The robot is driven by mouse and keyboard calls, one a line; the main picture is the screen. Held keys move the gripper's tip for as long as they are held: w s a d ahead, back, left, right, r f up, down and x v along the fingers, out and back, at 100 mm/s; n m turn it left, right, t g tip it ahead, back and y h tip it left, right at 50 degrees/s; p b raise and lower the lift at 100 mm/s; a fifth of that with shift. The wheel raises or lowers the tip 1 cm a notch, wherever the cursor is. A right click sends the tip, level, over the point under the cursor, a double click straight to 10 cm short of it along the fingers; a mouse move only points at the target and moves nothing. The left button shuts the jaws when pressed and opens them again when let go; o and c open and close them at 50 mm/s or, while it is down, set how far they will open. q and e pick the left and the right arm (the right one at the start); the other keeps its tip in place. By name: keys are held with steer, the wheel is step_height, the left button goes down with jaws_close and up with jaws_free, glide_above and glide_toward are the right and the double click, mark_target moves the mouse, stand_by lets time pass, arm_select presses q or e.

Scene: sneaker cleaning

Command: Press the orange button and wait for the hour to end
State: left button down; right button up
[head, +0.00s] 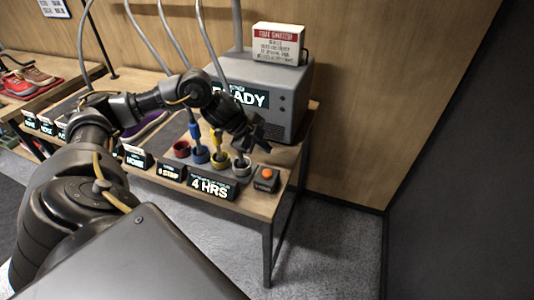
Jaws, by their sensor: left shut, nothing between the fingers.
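The orange button (267,173) sits on a small dark box at the right front corner of the wooden table. My left gripper (262,142) is shut and empty. It shows above and slightly behind the button, apart from it, in front of the grey machine. A display reading "4 HRS" (212,188) stands left of the button. The grey machine (290,105) has a screen reading "READY" (254,97), partly hidden by my left arm. My right gripper is out of view.
A sign (277,44) stands on the machine. Grey floor (335,245) is clear to the right.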

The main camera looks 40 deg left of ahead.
arm_select(q)
steer(key=b, duration=0.6)
glide_above(265, 173)
step_height(265, 173, down, 7)
steer(key=shift+a+r, duration=0.1)
steer(key=shift+f, duration=0.35)
steer(key=shift+f, duration=0.15)
stand_by(1.2)
steer(key=shift+f, duration=0.25)
steer(key=shift+f+b, duration=0.4)
steer(key=shift+f, duration=0.15)
stand_by(0.7)
steer(key=shift+r, duration=0.1)
steer(key=shift+r+p, duration=0.9)
steer(key=shift+p, duration=0.15)
